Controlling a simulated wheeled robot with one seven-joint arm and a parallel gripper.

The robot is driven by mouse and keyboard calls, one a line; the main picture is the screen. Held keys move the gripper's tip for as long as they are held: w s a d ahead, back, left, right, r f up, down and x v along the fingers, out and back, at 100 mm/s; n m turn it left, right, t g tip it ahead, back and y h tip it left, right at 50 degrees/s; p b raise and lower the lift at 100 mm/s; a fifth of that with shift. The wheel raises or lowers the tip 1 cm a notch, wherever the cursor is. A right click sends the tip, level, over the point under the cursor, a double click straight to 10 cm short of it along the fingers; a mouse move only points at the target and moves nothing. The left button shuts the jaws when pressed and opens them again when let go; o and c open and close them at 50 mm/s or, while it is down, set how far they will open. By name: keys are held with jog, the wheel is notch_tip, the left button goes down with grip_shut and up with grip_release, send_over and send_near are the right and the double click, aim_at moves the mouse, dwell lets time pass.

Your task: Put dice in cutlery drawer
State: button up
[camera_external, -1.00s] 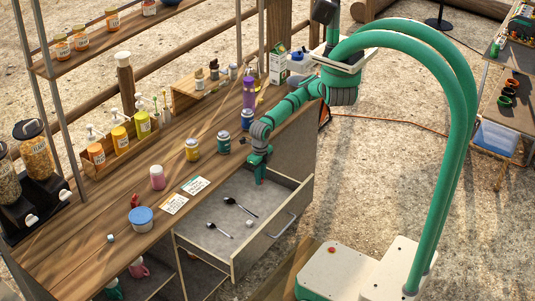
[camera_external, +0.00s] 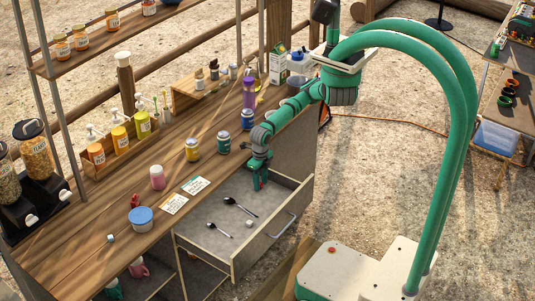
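A small white cube that looks like a die (camera_external: 110,238) sits on the wooden counter at the left, near a blue-lidded tub. The cutlery drawer (camera_external: 285,212) is pulled open below the counter's front edge. Inside it lie two dark spoons (camera_external: 232,202) and a small pale object (camera_external: 249,223), which looks like another die but is too small to be sure. My gripper (camera_external: 260,187) points down over the back right part of the drawer, apart from the spoons and the pale object. Its two fingers look spread, with nothing visible between them.
The blue-lidded tub (camera_external: 141,219), a pink jar (camera_external: 157,177), two cards (camera_external: 174,204) and several jars stand or lie along the counter. Pump bottles (camera_external: 96,152) stand in a wooden rack behind. Cereal dispensers (camera_external: 35,150) are at the far left.

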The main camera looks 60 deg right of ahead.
aim_at(261, 184)
notch_tip(261, 184, up, 12)
dwell(0.5)
jog(key=shift+a+r, duration=0.1)
jog(key=shift+a, duration=0.05)
dwell(0.3)
